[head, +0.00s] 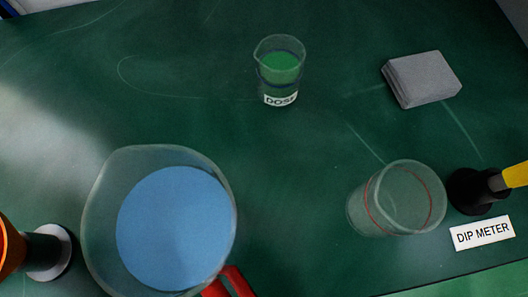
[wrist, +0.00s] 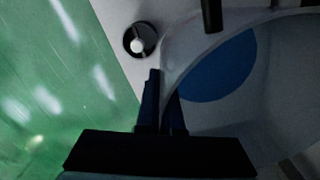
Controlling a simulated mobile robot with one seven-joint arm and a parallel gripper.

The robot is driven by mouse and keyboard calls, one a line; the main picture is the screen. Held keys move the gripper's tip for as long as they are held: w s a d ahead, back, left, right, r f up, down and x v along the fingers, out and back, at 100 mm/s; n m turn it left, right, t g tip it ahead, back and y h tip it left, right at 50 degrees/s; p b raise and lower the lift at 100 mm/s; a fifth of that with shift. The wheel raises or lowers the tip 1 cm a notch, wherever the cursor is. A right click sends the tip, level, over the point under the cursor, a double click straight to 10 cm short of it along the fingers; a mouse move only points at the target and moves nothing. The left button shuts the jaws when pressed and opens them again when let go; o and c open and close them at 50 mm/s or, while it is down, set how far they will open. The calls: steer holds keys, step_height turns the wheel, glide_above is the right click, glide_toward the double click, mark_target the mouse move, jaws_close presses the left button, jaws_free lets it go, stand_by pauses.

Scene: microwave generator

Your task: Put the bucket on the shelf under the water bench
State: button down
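In the wrist view a large pale grey, open-topped vessel, which I take to be the bucket (wrist: 285,100), fills the right side, with a round blue area inside. My gripper (wrist: 163,90) has its two dark fingers close together, one on each side of the vessel's rim, and looks shut on it. The lower part of the vessel is hidden by my gripper and dark shadow. Neither the bucket nor my gripper shows in the head view. The head view shows a dark green bench top (head: 310,190); no shelf can be made out.
On the bench stand a clear jug (head: 100,215) of blue liquid with a red handle, a DOSE beaker (head: 280,70), an empty beaker (head: 400,200), a grey block (head: 422,78) and a DIP METER label (head: 482,233). A black round fitting (wrist: 138,40) is beside the bucket.

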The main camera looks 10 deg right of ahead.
step_height(320, 180, down, 8)
steer(key=b, duration=0.4)
steer(key=shift+f+b, duration=0.2)
steer(key=shift+b, duration=0.1)
steer(key=shift+r, duration=0.1)
steer(key=c, duration=1.5)
jaws_free()
steer(key=shift+f, duration=0.2)
steer(key=o, duration=0.4)
steer(key=shift+s, duration=0.1)
step_height(320, 180, up, 12)
steer(key=p, duration=0.7)
steer(key=shift+r, duration=0.2)
